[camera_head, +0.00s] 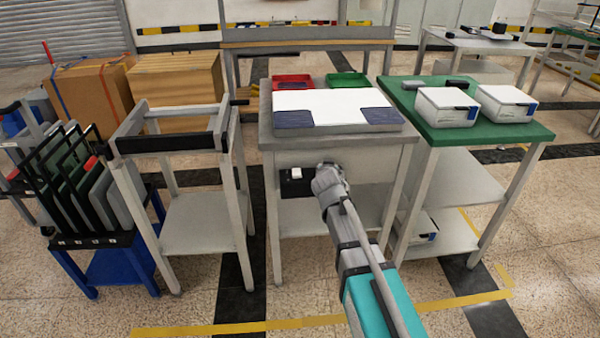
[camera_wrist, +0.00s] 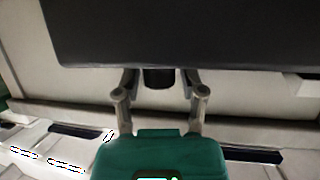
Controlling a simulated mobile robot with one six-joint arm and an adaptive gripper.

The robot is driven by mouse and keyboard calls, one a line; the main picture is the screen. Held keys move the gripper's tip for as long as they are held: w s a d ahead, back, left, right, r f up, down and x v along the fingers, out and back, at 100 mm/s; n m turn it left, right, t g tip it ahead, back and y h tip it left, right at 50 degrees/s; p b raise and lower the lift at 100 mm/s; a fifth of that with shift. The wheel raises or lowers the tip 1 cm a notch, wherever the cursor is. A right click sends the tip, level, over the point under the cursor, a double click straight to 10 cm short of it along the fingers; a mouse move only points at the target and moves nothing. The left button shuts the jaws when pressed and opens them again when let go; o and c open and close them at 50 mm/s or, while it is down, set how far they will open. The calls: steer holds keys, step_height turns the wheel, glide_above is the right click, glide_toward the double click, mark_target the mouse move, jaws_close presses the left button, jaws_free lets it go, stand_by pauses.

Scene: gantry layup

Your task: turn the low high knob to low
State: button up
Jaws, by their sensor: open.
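A black control panel (camera_head: 294,187) is fixed to the front of the middle grey table, with a small white part (camera_head: 295,174) on it. My gripper (camera_wrist: 160,78) is at the panel, its two fingers apart. In the wrist view the panel (camera_wrist: 170,35) fills the top, and a short dark cylinder, which looks like the knob (camera_wrist: 158,79), shows between the fingers. I cannot tell whether the fingers touch it. Its pointer and the low and high marks cannot be seen. In the head view my wrist hides the knob and the right part of the panel.
The middle table (camera_head: 268,128) carries a white sheet with dark blue patches (camera_head: 335,105), a red tray (camera_head: 292,82) and a green tray (camera_head: 346,80). A green-topped table (camera_head: 480,137) with white boxes (camera_head: 447,108) stands close on the right. A grey frame stand (camera_head: 172,142) is on the left.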

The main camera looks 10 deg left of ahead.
steer(key=shift+m+h, duration=0.8)
steer(key=shift+h, duration=0.3)
steer(key=shift+w+a+m+h, duration=0.1)
steer(key=shift+m+h, duration=1.3)
steer(key=shift+h, duration=0.1)
steer(key=shift+m+g+h, duration=1)
steer(key=shift+m+h, duration=0.6)
steer(key=shift+h, duration=0.1)
steer(key=p+v, duration=0.5)
steer(key=v, duration=0.9)
steer(key=s+d+f+n+g+y, duration=0.2)
steer(key=s+d+f+g, duration=0.25)
steer(key=d, duration=0.55)
steer(key=s+d+f+n+g+y, duration=0.25)
steer(key=s+d, duration=0.35)
steer(key=d, duration=0.4)
steer(key=s+d+f+n+g+y, duration=0.25)
steer(key=s+d+f+g, duration=0.2)
steer(key=d, duration=0.65)
step_height(320, 180, up, 27)
steer(key=p, duration=2.6)
steer(key=shift+s+a+f+p, duration=0.2)
steer(key=shift+s+f+p, duration=0.05)
steer(key=shift+p, duration=0.15)
